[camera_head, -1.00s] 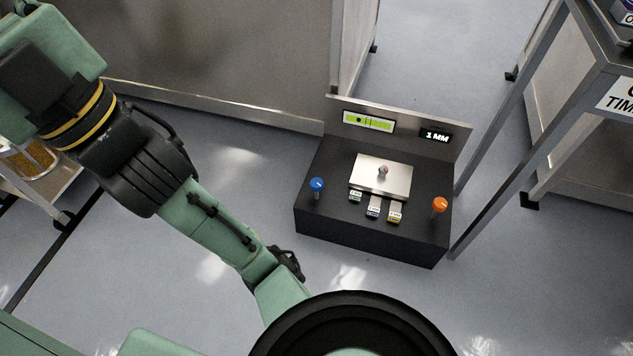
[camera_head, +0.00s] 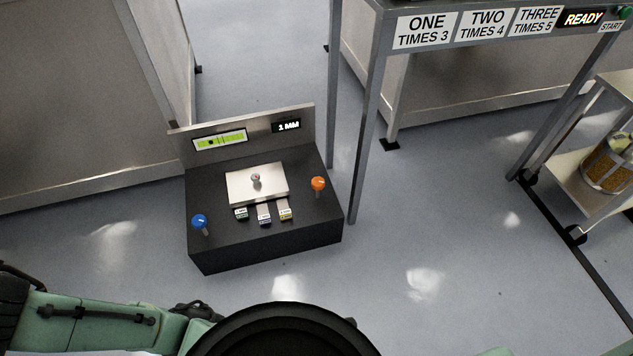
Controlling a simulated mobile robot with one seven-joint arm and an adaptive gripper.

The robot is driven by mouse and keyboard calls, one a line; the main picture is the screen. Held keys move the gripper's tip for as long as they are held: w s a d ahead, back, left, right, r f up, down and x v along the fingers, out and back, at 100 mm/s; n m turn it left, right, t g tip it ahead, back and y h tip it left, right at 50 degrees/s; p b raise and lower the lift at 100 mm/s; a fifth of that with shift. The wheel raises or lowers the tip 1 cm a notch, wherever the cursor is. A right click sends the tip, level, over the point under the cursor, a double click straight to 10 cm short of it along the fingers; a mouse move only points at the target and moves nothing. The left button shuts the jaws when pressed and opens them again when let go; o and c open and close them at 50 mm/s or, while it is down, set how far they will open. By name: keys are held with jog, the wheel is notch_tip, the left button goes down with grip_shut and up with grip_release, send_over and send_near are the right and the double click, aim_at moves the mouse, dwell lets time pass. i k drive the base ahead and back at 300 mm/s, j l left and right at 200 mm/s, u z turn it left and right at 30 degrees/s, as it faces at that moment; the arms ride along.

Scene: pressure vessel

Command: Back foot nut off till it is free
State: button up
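No nut that I can make out as the foot nut shows in the head view. A black box (camera_head: 265,238) with an upright back panel sits on the floor left of centre. On its top are a blue knob (camera_head: 200,221), an orange knob (camera_head: 318,184) and a pale plate (camera_head: 270,190) with a small reddish-tipped post (camera_head: 256,178). Small labelled tabs (camera_head: 264,215) lie along the plate's front. The back panel has a green level-like display (camera_head: 220,139) and a "1 MM" sign (camera_head: 286,126). My green arm links lie along the bottom left; my gripper is out of view.
A metal frame with signs (camera_head: 427,28) and a lit "READY" display (camera_head: 583,18) stands behind right, its leg (camera_head: 369,130) close to the box. A cart (camera_head: 570,185) with a jar (camera_head: 607,165) is at the right. Floor between is clear.

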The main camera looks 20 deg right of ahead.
aim_at(255, 177)
jog(key=i, duration=1.05)
